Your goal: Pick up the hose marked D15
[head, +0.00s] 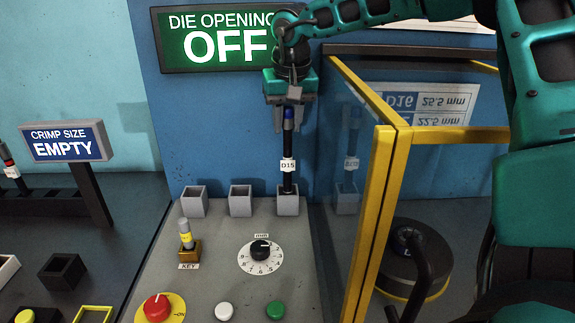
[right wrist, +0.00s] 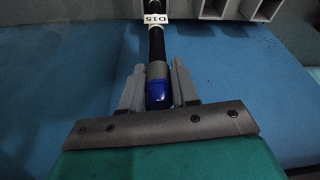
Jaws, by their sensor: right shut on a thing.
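The hose marked D15 (head: 288,165) is black with a white D15 tag and a blue end cap. It stands upright, its lower end at or in the rightmost of a row of grey square holders (head: 288,205); I cannot tell whether it is clear of the holder. My right gripper (head: 289,113) is shut on the hose's upper end, near the blue cap. In the right wrist view the hose (right wrist: 157,45) runs away from between the two grey fingers (right wrist: 158,90), its blue cap close to the palm. My left gripper is not in view.
Two grey holders (head: 240,201) to the left look empty. The panel below has a dial (head: 260,250), a key (head: 186,238), a red knob (head: 157,307) and buttons. A yellow-framed clear guard (head: 382,200) stands close on the right. Signs read "DIE OPENING OFF" (head: 215,40) and "CRIMP SIZE EMPTY" (head: 67,141).

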